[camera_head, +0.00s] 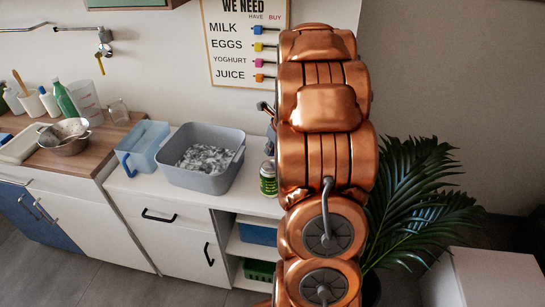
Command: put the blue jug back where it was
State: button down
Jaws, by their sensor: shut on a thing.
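A light blue jug (148,146) with a darker blue handle stands on the white counter, left of a grey-blue tub. Its handle points to the front left. My copper arm fills the middle of the view from top to bottom.
The grey-blue tub (209,178) holds crumpled whitish pieces. A leafy plant (425,190) is at right.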

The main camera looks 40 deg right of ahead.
jog(key=shift+f+p, duration=0.3)
jog(key=shift+f, duration=1.8)
jog(key=c, duration=1.2)
grip_release()
jog(key=shift+f, duration=0.1)
